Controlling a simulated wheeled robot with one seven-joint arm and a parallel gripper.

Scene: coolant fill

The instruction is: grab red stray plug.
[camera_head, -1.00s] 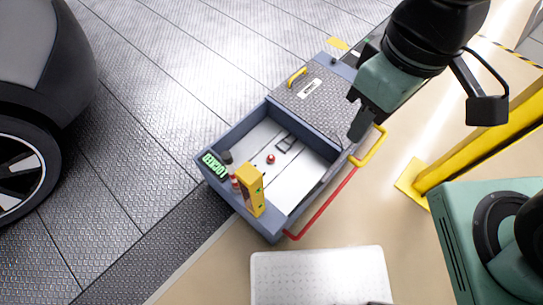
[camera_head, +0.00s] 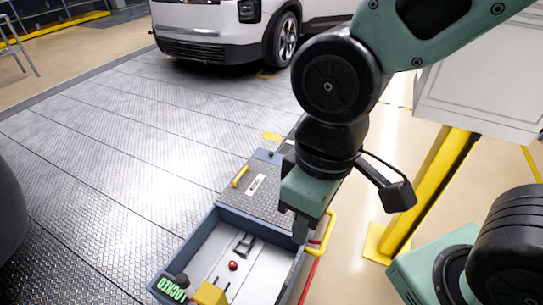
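A small round red object, likely the red plug (camera_head: 233,266), lies on the pale floor of the open cart tray (camera_head: 192,248). A small dark frame-like item (camera_head: 243,245) lies just behind it. My gripper (camera_head: 300,232) points down over the tray's right edge, to the right of the red object and apart from it. Its fingers are dark and small here, and I cannot tell whether they are open or shut. I see nothing held in it.
A green-lit sign (camera_head: 170,289) and a yellow block (camera_head: 210,294) stand at the tray's near end. A yellow handle (camera_head: 329,232) is on the right side. A yellow post (camera_head: 425,190) stands right of the cart. A white car (camera_head: 215,28) is beyond.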

